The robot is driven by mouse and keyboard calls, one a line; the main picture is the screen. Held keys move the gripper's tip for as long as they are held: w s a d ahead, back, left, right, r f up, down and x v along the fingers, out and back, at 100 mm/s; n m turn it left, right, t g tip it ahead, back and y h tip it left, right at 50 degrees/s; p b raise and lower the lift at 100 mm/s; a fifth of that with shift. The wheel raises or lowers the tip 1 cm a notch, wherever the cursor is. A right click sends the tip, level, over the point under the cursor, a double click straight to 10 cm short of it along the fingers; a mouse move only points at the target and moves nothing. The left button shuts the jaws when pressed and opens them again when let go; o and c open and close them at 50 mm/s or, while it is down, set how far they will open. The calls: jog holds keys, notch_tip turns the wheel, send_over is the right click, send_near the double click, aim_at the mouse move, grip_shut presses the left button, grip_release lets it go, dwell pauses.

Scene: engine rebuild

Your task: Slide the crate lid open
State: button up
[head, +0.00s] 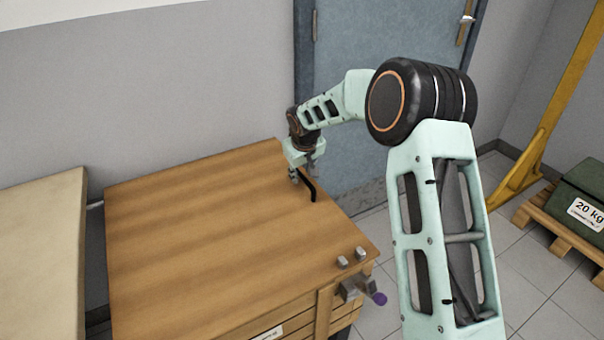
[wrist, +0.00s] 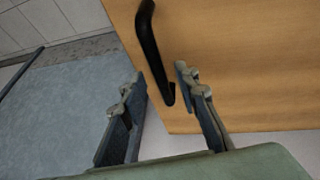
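A broad wooden top (head: 200,230), apparently the crate lid, lies flat over a slatted wooden body (head: 310,310) with a white label. A bent black handle (head: 312,190) stands on it near its far right edge. The handle also shows in the wrist view (wrist: 153,55) against the wood. My gripper (head: 304,176) is at the handle, over that edge. In the wrist view my gripper (wrist: 155,88) is open, and the handle's lower end appears between its fingertips. I cannot tell whether the fingers touch it.
A metal clamp or vise with a purple knob (head: 379,299) sits at the near right corner. A beige surface (head: 40,250) stands at left, across a narrow gap. A blue door (head: 350,165) is behind. A green box (head: 585,200) and yellow frame (head: 555,110) are at right.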

grip_shut()
dwell(0.3)
